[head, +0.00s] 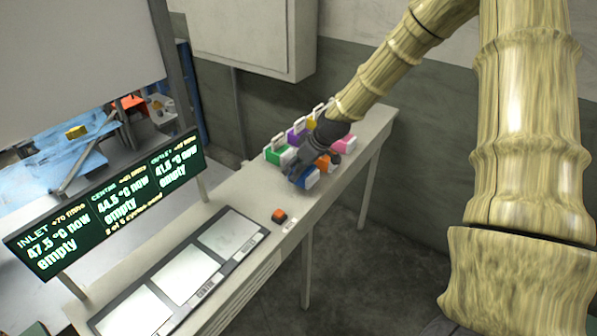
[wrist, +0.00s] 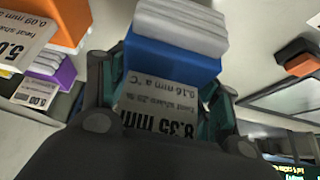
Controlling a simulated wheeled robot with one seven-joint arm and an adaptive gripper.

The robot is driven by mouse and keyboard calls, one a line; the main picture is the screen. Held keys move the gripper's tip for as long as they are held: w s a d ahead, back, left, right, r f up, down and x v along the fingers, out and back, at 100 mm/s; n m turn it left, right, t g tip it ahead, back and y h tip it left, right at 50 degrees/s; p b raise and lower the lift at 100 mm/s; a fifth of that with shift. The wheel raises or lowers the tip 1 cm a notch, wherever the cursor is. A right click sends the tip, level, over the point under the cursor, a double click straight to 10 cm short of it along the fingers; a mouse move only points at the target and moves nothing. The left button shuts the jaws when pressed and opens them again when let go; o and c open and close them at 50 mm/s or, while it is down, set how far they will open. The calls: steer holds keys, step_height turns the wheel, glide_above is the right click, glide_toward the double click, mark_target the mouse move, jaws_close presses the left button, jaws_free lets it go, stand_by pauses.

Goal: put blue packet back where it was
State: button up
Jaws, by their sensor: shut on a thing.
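The blue packet (head: 307,180) has a white ribbed end and a printed label reading 8.35 mm. It is between the fingers of my gripper (head: 302,171), at the bench's middle right in the head view. In the wrist view the blue packet (wrist: 172,62) fills the space between the two fingers of my gripper (wrist: 160,92), which is shut on it. I cannot tell whether the packet touches the bench top.
Orange (head: 323,163), pink (head: 343,144), green (head: 274,156), purple (head: 294,137) and yellow (head: 311,122) packets stand close around my gripper. An orange button (head: 279,215) and three pale plates (head: 183,273) lie nearer. A display (head: 108,203) reads empty for inlet, centre and outlet.

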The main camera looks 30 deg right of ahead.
steer(key=shift+f+p, duration=0.3)
steer(key=shift+f, duration=1)
steer(key=o, duration=1.3)
steer(key=shift+b+v, duration=0.85)
steer(key=shift+v, duration=5.15)
